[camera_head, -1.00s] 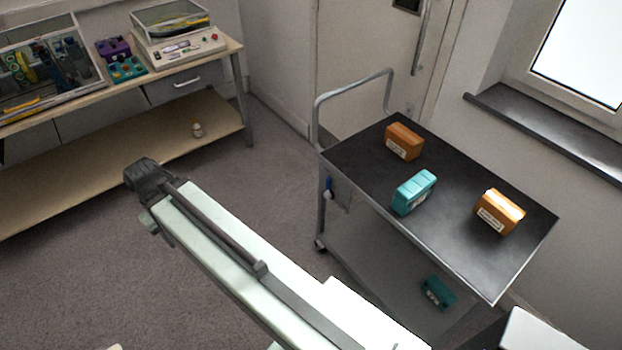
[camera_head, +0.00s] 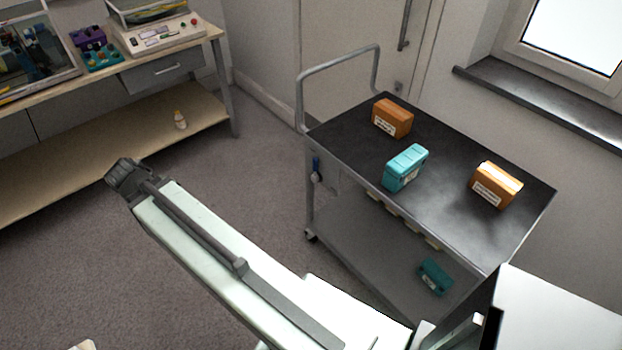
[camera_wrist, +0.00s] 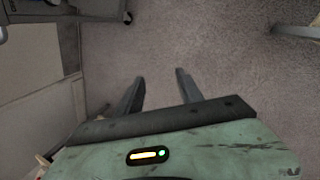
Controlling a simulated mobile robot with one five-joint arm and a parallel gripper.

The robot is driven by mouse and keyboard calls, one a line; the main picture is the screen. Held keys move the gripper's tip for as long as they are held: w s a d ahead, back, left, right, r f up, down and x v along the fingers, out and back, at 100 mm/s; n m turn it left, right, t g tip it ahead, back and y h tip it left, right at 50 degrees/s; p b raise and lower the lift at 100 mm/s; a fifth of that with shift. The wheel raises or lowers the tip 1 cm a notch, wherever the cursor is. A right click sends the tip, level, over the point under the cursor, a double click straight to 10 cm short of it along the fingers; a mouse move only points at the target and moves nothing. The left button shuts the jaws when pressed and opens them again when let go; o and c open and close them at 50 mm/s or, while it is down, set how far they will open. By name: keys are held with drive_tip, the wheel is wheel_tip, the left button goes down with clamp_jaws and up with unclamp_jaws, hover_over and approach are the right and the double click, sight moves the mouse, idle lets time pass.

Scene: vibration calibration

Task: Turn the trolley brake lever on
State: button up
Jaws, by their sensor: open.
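The trolley (camera_head: 340,146) stands right of centre in the head view, with a black top and a lower shelf. A small lever with a blue handle (camera_head: 316,164) sits on its left end, below the top; I take it for the brake lever. The handle points up above a pale round hub. My gripper shows in the wrist view (camera_wrist: 160,88) with its two fingers apart, empty, above bare carpet. In the head view my arm reaches up and left, and its end is well left of the lever. A part of the trolley (camera_wrist: 98,8) seems to show at the wrist view's top left.
Two orange boxes (camera_head: 392,118) (camera_head: 495,184) and a teal box (camera_head: 405,168) stand on the trolley top. A workbench (camera_head: 215,32) is at the left. The carpet (camera_head: 250,190) between bench and trolley is clear.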

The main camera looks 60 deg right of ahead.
drive_tip(key=s+d+f+n+h+b, duration=0.1)
drive_tip(key=d+f+h+b, duration=0.1)
drive_tip(key=d+f+b, duration=0.4)
drive_tip(key=s+d+f+n+h+b, duration=0.1)
drive_tip(key=d+f+n+h+b, duration=0.15)
drive_tip(key=d, duration=0.55)
drive_tip(key=n+g+h+b, duration=0.6)
drive_tip(key=n+h+b, duration=0.25)
drive_tip(key=b, duration=1.25)
approach(313, 163)
drive_tip(key=x, duration=0.8)
drive_tip(key=shift+s+d+r, duration=0.15)
drive_tip(key=shift+s+d, duration=0.05)
drive_tip(key=shift+d, duration=0.05)
drive_tip(key=shift+c, duration=0.3)
clamp_jaws()
